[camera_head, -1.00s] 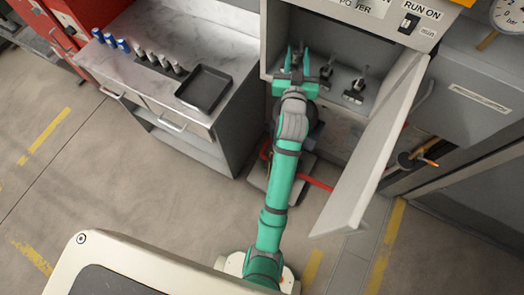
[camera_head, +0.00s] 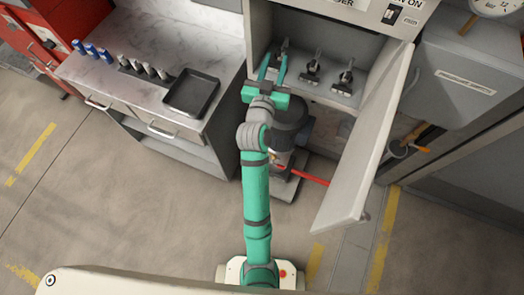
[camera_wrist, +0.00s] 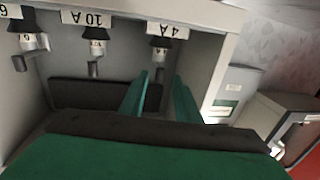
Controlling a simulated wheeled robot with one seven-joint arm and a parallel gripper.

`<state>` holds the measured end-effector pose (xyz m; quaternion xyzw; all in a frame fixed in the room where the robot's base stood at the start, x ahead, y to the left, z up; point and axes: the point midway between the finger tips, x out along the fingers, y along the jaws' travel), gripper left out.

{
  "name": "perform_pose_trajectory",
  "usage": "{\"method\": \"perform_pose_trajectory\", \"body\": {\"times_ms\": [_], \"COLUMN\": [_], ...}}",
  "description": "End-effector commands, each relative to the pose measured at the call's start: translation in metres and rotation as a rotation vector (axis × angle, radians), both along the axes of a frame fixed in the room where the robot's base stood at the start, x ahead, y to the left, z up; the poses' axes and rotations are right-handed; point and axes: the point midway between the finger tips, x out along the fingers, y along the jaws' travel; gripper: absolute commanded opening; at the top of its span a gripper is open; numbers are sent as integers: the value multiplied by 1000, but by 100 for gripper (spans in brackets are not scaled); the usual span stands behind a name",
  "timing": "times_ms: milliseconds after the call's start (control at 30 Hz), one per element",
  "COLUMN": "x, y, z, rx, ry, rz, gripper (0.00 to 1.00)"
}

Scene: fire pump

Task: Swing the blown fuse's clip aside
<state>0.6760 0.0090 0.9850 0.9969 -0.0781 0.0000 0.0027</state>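Three fuse holders with dark clips stand in the open cabinet, the left one (camera_head: 281,49), the middle one (camera_head: 312,68) and the right one (camera_head: 344,79). In the wrist view, labels appear upside down: a 4 A holder (camera_wrist: 160,42), a 10 A holder (camera_wrist: 95,47) and a partly cut-off holder (camera_wrist: 34,41). I cannot tell which fuse is blown. My gripper (camera_head: 273,70) is open and empty at the cabinet's front, before the left holder. In the wrist view my gripper's fingers (camera_wrist: 160,98) point towards the 4 A holder, apart from it.
The cabinet door (camera_head: 368,140) stands open on the right. The cabinet's left side wall (camera_head: 247,40) is close to my gripper. A counter (camera_head: 135,75) on the left bears a black tray (camera_head: 191,93) and several blue and grey cylinders. A dark pump (camera_head: 290,130) stands below the cabinet.

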Motion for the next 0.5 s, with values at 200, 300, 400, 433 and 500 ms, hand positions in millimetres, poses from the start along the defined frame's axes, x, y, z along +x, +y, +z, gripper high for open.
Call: {"method": "perform_pose_trajectory", "body": {"times_ms": [200, 300, 400, 433, 500], "x": [-38, -55, -68, -71, -79], "y": [6, 8, 10, 10, 10], "z": [-1, -1, -10, -14, -22], "rx": [0, -1, -3, -5, -7], "ry": [2, 3, 13, 16, 25], "rz": [1, 0, 9, 13, 24], "gripper": [30, 30, 30, 30, 30]}}
